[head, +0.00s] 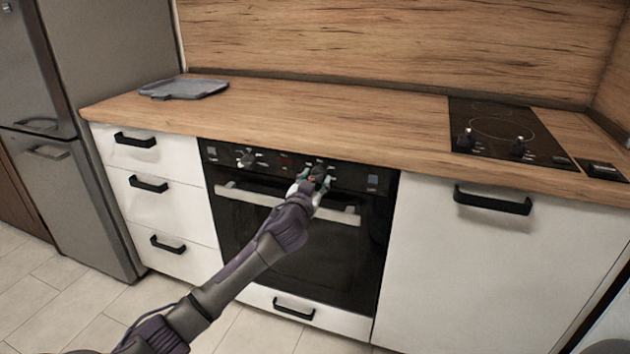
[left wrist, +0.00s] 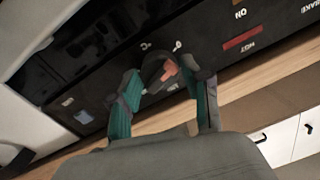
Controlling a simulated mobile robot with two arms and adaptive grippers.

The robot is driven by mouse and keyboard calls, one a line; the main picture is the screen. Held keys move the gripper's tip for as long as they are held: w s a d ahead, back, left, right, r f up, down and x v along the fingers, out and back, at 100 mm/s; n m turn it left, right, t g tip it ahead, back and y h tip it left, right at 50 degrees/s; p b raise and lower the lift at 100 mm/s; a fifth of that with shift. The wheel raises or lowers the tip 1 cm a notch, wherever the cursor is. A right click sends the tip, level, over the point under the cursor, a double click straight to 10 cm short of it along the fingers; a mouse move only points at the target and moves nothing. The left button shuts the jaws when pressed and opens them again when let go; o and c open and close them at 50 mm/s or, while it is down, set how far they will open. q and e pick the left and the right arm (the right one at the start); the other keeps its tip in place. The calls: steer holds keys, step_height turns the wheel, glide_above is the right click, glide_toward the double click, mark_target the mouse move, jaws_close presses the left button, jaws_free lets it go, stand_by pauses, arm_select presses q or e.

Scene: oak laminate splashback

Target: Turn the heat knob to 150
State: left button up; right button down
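The oven's control panel (head: 352,174) is black, above the oven door, and carries two knobs. The right knob (left wrist: 153,73), dark with a red-pink part on its face, lies between the fingertips of my left gripper (left wrist: 164,78) in the left wrist view. One finger is on each side of it, at or very close to its sides; I cannot tell whether they press on it. In the head view, my left gripper (head: 315,180) partly covers that knob. The left knob (head: 246,158) stands free. Panel markings are too blurred to read a setting. My right gripper is not in view.
The oven door handle (head: 252,196) runs just below the gripper. The wooden counter (head: 330,120) juts over the panel. A grey tray-like board (head: 184,89) lies at its left and a cooktop (head: 497,130) sits at right. Drawers and a cabinet flank the oven.

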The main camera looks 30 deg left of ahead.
arm_select(q)
steer(key=c, duration=0.6)
steer(key=shift+c, duration=0.2)
steer(key=shift+m, duration=0.4)
steer(key=m+p, duration=0.3)
steer(key=m, duration=0.7)
steer(key=shift+t+p, duration=0.3)
steer(key=shift+t, duration=0.1)
steer(key=m, duration=0.3)
steer(key=shift+p, duration=0.35)
steer(key=m, duration=0.3)
steer(key=shift+f+h+p, duration=0.1)
steer(key=shift+h+p, duration=0.25)
steer(key=shift+h, duration=0.05)
steer(key=m, duration=0.2)
steer(key=shift+m+p, duration=0.35)
steer(key=shift+m, duration=0.05)
steer(key=shift+m+h+p, duration=0.3)
steer(key=shift+m+p, duration=0.1)
steer(key=shift+m, duration=1.2)
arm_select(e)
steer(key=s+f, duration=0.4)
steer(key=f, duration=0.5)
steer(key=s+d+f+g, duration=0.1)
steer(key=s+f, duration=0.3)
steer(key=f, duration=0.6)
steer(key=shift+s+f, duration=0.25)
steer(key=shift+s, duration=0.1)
arm_select(q)
steer(key=shift+f, duration=0.1)
